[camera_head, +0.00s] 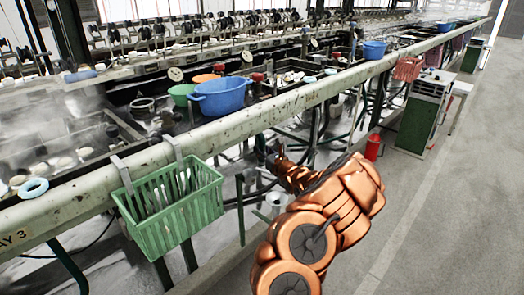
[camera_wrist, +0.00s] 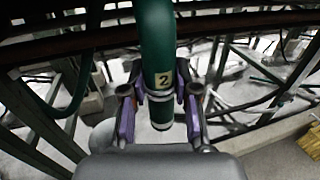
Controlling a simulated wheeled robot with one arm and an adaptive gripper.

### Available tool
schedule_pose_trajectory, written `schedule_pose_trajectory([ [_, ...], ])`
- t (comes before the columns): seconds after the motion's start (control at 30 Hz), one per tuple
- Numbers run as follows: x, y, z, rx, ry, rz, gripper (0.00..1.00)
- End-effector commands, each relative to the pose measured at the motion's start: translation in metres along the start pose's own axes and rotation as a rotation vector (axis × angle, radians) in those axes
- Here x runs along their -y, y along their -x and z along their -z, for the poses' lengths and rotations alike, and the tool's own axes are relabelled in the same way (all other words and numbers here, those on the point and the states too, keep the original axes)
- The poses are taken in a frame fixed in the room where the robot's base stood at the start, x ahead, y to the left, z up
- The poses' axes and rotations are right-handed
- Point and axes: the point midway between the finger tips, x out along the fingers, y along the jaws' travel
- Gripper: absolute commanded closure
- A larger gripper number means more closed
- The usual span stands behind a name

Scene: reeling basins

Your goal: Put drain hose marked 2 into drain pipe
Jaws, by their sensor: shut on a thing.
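The green drain hose (camera_wrist: 158,40) carries a yellow label marked 2 and runs down between the purple-sided fingers in the wrist view. My gripper (camera_wrist: 160,97) is shut on it just below the label, and the hose's lower end hangs a little below the fingers. In the head view my gripper (camera_head: 277,160) is at the end of the copper arm, under the long rail; the hose is hard to make out there. A pale, round-ended piece (camera_head: 276,199) is below it near the floor; I cannot tell whether it is the drain pipe.
The long pale rail (camera_head: 330,85) runs above my gripper. A green basket (camera_head: 170,205) hangs from it at left, with a blue basin (camera_head: 220,97) behind. Frame legs and tubes crowd the space below. A red can (camera_head: 373,147) stands farther right; the grey floor at right is clear.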

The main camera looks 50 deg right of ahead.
Motion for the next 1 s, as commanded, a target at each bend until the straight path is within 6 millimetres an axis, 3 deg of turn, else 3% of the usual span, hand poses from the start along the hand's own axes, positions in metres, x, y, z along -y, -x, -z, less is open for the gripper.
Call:
schedule_pose_trajectory([
  [1.0,0.000,0.000,0.041,-0.001,0.001,0.000,1.00],
])
